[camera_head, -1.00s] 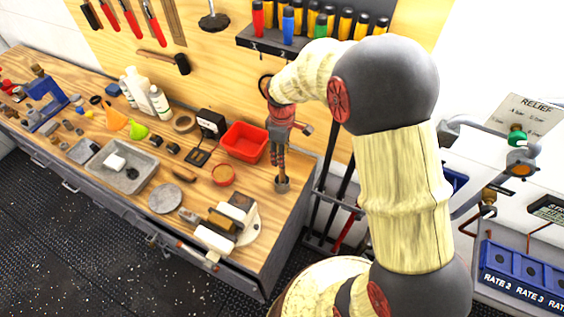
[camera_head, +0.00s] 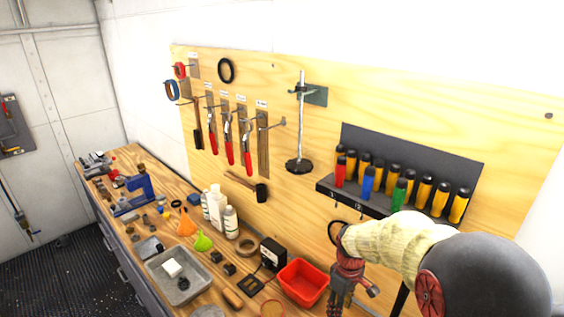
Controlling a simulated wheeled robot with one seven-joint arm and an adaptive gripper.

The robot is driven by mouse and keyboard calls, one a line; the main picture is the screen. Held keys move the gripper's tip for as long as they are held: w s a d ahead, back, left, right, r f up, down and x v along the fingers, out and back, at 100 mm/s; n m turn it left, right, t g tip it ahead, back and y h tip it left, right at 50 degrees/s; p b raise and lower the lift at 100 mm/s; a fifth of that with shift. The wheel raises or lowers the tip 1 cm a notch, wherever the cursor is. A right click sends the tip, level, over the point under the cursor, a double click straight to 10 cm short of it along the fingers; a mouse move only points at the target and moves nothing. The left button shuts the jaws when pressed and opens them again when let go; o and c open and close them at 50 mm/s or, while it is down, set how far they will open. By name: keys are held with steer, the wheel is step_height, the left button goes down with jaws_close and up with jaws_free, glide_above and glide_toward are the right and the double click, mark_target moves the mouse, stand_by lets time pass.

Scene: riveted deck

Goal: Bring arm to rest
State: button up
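My arm enters from the lower right, with a dark rounded joint and a cream-coloured sleeve. It reaches to my gripper (camera_head: 342,302), which hangs down at the right end of the wooden bench (camera_head: 218,262), beside the red bin (camera_head: 302,282). The gripper's lower end is cut off by the bottom edge of the picture. Its fingers are too small and partly out of frame, so I cannot tell whether they are open or shut.
A shelf (camera_head: 335,191) of coloured-handled tools is on the pegboard (camera_head: 400,120) above my arm. Bottles (camera_head: 217,207), a grey tray (camera_head: 184,289), a blue vise-like tool (camera_head: 133,196) and small items crowd the bench. Dark floor (camera_head: 60,280) shows at lower left.

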steer(key=s+r+m+t+b, duration=0.3)
steer(key=s+r+m+b, duration=0.1)
steer(key=s, duration=0.7)
steer(key=s+r+m+t+b, duration=0.2)
steer(key=s+r+m+b, duration=0.2)
steer(key=s+r+b, duration=0.3)
steer(key=s+r, duration=0.1)
steer(key=s, duration=0.4)
steer(key=shift+r+t, duration=0.25)
steer(key=shift+t, duration=0.15)
